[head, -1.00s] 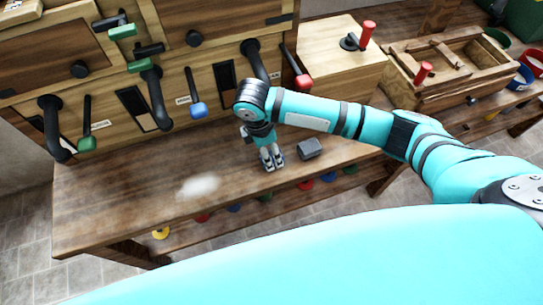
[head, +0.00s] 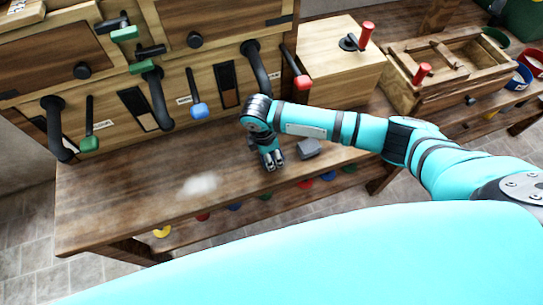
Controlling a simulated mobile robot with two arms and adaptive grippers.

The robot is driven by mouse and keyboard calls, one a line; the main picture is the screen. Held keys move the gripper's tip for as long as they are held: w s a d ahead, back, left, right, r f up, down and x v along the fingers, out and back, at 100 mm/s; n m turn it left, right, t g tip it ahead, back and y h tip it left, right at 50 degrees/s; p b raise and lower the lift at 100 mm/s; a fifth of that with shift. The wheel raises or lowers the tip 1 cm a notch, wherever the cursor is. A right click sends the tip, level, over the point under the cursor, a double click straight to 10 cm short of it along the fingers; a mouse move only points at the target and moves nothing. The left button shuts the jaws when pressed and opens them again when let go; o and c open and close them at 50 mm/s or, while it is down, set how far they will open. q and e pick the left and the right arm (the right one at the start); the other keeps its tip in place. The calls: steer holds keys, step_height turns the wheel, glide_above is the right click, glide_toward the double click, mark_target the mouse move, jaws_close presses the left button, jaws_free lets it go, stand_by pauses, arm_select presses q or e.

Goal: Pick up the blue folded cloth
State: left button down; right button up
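No clearly blue folded cloth shows in the head view. A small grey, block-like thing (head: 309,149) lies on the wooden bench; I cannot tell whether it is folded cloth. My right gripper (head: 273,162) points down over the bench just left of the grey thing, holding nothing that I can see. Its fingertips look close together, but their gap is too small to judge. My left gripper is out of view.
The bench (head: 130,205) is mostly clear, with a white powdery patch (head: 198,186) at left. A cabinet with levers (head: 155,95), a wooden box with a red handle (head: 340,65) and an open wooden frame (head: 440,70) stand behind. Coloured knobs line the lower shelf.

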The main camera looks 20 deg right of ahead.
steer(key=c, duration=0.4)
steer(key=shift+c, duration=0.2)
steer(key=shift+r, duration=0.75)
step_height(320, 180, up, 2)
steer(key=shift+s+a+b, duration=0.1)
steer(key=shift+s+b, duration=0.05)
steer(key=shift+b, duration=0.3)
steer(key=s+a+b, duration=0.1)
steer(key=s+a, duration=0.2)
steer(key=s, duration=0.4)
steer(key=s+a+r, duration=0.1)
steer(key=s+a, duration=0.2)
steer(key=s, duration=0.4)
steer(key=shift+s+r+b, duration=0.2)
steer(key=shift+r+b, duration=0.05)
steer(key=shift+b, duration=0.15)
